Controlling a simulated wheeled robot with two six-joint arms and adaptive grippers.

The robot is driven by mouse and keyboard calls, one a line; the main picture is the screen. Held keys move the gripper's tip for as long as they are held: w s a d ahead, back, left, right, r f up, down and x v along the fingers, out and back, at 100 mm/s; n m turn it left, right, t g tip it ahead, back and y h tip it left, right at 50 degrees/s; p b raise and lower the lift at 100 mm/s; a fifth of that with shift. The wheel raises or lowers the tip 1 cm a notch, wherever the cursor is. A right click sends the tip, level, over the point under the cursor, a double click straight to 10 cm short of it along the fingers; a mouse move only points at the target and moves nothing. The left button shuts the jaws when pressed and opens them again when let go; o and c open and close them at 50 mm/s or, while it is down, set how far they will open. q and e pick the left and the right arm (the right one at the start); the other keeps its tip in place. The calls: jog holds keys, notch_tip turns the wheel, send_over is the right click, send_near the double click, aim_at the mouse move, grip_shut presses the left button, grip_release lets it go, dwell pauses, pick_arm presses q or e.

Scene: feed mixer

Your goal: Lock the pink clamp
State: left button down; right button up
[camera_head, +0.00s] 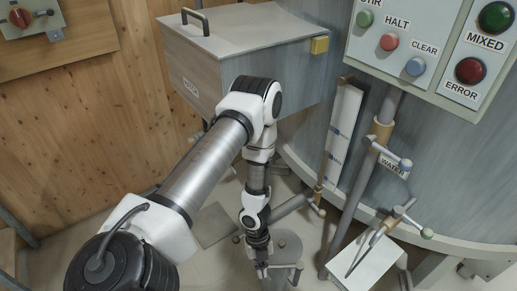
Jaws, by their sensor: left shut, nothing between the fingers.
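I cannot make out a pink clamp in the head view. My left arm comes in from the lower left, rises to an elbow in the middle and hangs down. My left gripper (262,270) is at its lower end, pointing down, small and dark, with its fingers shut and empty. It is beside a grey round-topped fitting (286,246) near the floor. The arm hides part of the grey box and of the floor behind it. My right gripper is not in view.
A button panel (405,35) stands upper right. Below it are a pipe with a WATER valve handle (390,155) and a lever (400,220). A wooden wall (90,120) stands left.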

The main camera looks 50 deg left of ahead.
pick_arm(q)
jog(key=p+v, duration=0.2)
jog(key=w+p+v, duration=0.1)
jog(key=p+v, duration=0.1)
jog(key=v, duration=0.1)
jog(key=shift+w+a, duration=0.1)
jog(key=shift+a, duration=0.05)
dwell(0.3)
jog(key=s+d+r+n, duration=0.4)
jog(key=s+d+n, duration=0.6)
jog(key=n, duration=0.6)
jog(key=a+n+y, duration=0.1)
jog(key=n, duration=0.1)
jog(key=w+a+n+t+y, duration=0.1)
jog(key=n, duration=0.2)
jog(key=a+n+y, duration=0.1)
jog(key=a+n, duration=0.1)
jog(key=n, duration=0.1)
jog(key=shift+w+a+r+t+y, duration=0.1)
jog(key=shift+w+r+t+y, duration=0.1)
jog(key=shift+w+t+y, duration=0.15)
